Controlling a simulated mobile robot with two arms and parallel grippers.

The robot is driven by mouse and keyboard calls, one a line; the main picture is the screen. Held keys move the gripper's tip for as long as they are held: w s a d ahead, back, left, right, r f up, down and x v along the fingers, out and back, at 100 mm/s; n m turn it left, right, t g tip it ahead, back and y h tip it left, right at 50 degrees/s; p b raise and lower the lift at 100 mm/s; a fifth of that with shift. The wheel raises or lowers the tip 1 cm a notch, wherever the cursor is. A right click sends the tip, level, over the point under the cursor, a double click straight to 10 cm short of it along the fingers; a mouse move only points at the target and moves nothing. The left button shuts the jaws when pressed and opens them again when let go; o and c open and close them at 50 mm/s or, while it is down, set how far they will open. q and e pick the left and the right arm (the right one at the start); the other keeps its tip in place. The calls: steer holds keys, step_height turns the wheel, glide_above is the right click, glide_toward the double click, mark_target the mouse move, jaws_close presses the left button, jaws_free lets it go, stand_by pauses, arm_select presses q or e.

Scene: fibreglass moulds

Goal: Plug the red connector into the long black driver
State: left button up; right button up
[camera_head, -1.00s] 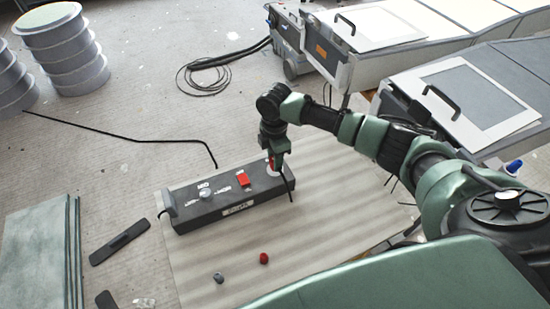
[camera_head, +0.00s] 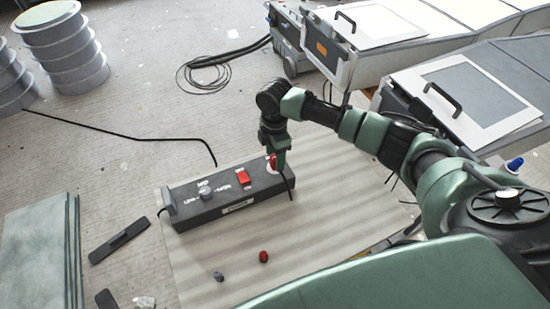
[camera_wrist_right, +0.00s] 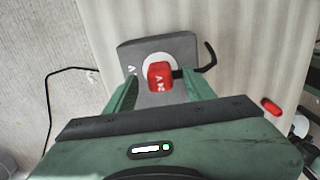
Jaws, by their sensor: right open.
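The long black driver (camera_head: 222,207) is a dark box lying on the pale mat, with a red rocker switch and a grey knob on top. A red connector (camera_wrist_right: 160,76) with white lettering stands upright over a white round patch at the driver's right end. It also shows partly in the head view (camera_head: 272,162), behind my finger. My right gripper (camera_head: 277,163) points down there. In the right wrist view my gripper (camera_wrist_right: 160,88) is open, with a finger on either side of the connector. Whether the fingers touch it, and how deep it sits, I cannot tell. My left gripper is not in view.
A small red piece (camera_head: 264,257) and a small grey piece (camera_head: 219,276) lie on the mat (camera_head: 320,215) in front of the driver. A black flat bar (camera_head: 119,240) lies to the left. Grey cabinets stand at the back right. The mat's middle is clear.

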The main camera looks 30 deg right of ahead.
step_height(320, 180, up, 6)
steer(key=shift+r+b, duration=0.2)
steer(key=shift+b, duration=0.1)
steer(key=shift+s+f, duration=0.1)
stand_by(0.4)
